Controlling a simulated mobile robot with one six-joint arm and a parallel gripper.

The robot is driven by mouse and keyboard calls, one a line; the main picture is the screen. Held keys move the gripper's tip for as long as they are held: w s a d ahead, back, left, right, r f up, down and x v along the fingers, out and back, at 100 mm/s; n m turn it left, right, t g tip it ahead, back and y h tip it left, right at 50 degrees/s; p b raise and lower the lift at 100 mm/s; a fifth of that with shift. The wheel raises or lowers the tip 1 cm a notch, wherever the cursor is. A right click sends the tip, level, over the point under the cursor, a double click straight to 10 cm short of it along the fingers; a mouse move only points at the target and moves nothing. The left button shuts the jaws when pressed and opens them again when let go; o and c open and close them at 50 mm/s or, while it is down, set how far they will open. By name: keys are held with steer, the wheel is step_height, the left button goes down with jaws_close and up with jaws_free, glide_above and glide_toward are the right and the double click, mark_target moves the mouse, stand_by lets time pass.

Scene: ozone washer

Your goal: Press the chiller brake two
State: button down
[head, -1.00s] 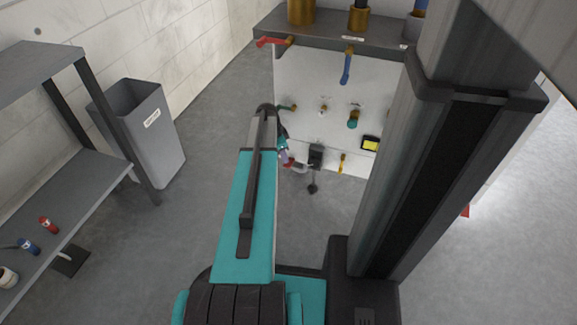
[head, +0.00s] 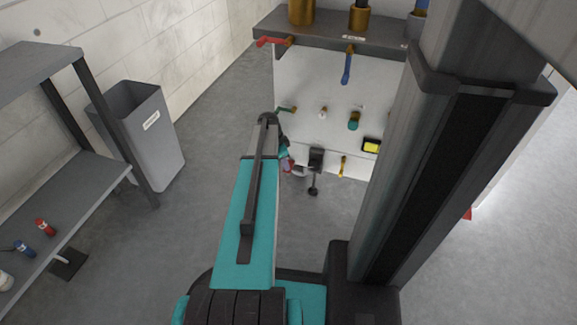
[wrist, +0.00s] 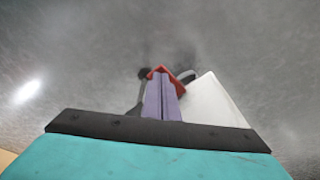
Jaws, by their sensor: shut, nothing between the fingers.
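No readable label marks chiller brake two. A black box with a lever ending in a round black knob (head: 313,191) hangs at the lower edge of the white panel and may be the brake. My gripper (head: 290,166) is low in front of the panel, just left of this lever, mostly hidden by my arm. In the wrist view my gripper's purple fingers (wrist: 162,98) are together and empty. A red piece shows at their tips, and I cannot tell if it is part of them. A dark round knob (wrist: 143,73) shows beside the tips; contact is unclear.
A grey bin (head: 150,145) and a shelf (head: 90,185) with small bottles stand left. The floor between is clear.

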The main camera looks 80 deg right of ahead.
steer(key=shift+f, duration=0.15)
steer(key=w, duration=0.1)
steer(key=w+a+r+p, duration=0.1)
steer(key=shift+w+a+p, duration=0.2)
steer(key=shift+w+p, duration=0.1)
steer(key=shift+w, duration=0.05)
steer(key=p+v, duration=0.5)
steer(key=v, duration=0.8)
steer(key=shift+w+r, duration=0.15)
steer(key=shift+r, duration=0.2)
stand_by(0.4)
